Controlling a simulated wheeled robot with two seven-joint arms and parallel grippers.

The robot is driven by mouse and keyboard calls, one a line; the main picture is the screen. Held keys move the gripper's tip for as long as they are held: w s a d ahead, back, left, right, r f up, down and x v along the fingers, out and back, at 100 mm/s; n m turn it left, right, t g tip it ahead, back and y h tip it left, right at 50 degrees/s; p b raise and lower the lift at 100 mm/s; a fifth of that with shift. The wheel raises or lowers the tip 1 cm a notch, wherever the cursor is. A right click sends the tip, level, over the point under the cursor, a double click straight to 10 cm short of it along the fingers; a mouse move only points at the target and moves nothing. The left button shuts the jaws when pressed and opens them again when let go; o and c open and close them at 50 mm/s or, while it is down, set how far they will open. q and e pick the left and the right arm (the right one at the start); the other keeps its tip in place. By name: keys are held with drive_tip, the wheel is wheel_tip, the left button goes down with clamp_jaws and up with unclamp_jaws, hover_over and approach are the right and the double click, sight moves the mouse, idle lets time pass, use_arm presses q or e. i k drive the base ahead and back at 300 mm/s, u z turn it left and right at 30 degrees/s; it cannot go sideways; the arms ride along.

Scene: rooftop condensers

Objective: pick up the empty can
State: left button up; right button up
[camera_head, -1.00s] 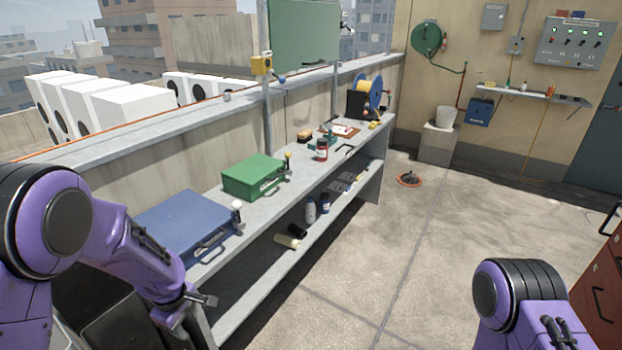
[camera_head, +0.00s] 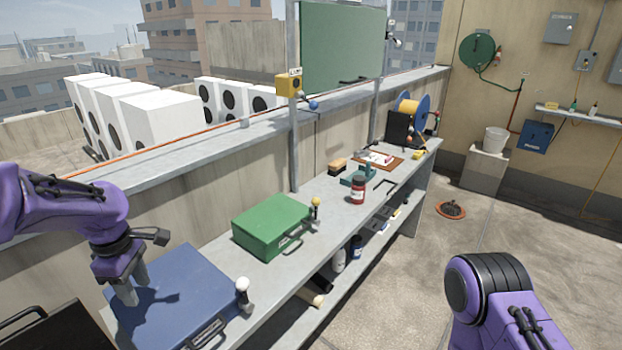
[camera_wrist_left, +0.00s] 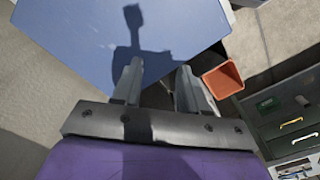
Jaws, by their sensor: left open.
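A small grey cylinder (camera_head: 244,122) stands on the wall ledge behind the bench, left of the post; it looks like the can, but it is too small to read any detail. My left gripper (camera_head: 135,294) points down over the blue case, nearer to me and lower than the ledge, well apart from the cylinder. In the left wrist view its two fingers (camera_wrist_left: 158,70) are spread with nothing between them. The cylinder does not show in that view. My right arm shows at the lower right, but its gripper is out of frame.
The blue case (camera_head: 185,300) and green case (camera_head: 270,225) lie on the bench. A post with a yellow box (camera_head: 288,86) rises by the ledge. A red-brown jar (camera_head: 358,190) stands farther along. Floor right of the bench is mostly clear.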

sight(359, 184)
drive_tip(key=i, duration=0.5)
drive_tip(key=z, duration=1)
drive_tip(key=i, duration=1.2)
drive_tip(key=z, duration=0.25)
